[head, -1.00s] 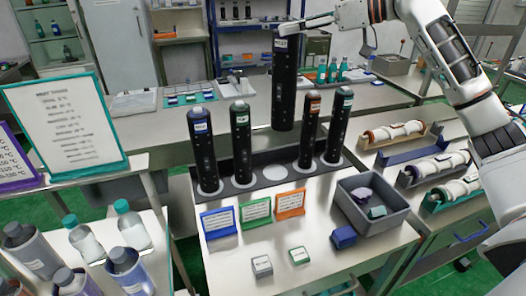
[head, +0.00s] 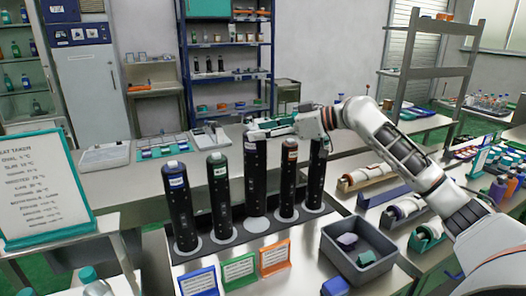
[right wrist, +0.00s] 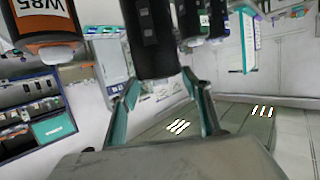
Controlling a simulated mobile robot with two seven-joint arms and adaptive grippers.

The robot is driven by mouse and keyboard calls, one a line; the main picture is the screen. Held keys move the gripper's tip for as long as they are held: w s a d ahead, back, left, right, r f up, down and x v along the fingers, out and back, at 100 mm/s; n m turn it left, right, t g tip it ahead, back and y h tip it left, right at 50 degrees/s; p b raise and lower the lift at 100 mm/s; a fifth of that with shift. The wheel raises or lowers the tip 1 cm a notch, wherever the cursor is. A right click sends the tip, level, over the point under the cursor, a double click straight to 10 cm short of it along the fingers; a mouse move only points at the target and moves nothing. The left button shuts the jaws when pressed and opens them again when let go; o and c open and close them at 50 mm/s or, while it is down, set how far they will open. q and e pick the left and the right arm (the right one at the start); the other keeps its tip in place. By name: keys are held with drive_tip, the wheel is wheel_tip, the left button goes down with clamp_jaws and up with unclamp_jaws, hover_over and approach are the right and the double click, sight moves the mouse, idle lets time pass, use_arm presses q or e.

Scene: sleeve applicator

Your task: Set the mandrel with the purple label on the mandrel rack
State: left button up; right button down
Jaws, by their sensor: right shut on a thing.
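The mandrel in my right gripper is a tall black cylinder (head: 255,180). It is upright, with its lower end at the middle place of the mandrel rack (head: 172,259). In the right wrist view the dark mandrel (right wrist: 154,38) is between the fingers (right wrist: 166,100). Mandrels with blue (head: 181,205), green (head: 220,198), orange (head: 289,182) and teal (head: 316,178) labels stand on either side. My left gripper is out of view.
A grey bin (head: 357,274) with small blocks stands at the front right. Blue (head: 199,282), green (head: 238,271) and orange (head: 274,258) sign cards stand before the rack. In the right wrist view an orange-banded mandrel (right wrist: 50,50) is close by on the left.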

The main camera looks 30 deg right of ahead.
drive_tip(key=shift+f, duration=2.6)
drive_tip(key=c, duration=1)
unclamp_jaws()
drive_tip(key=shift+f, duration=0.15)
drive_tip(key=b, duration=0.3)
approach(263, 148)
drive_tip(key=shift+d, duration=1.05)
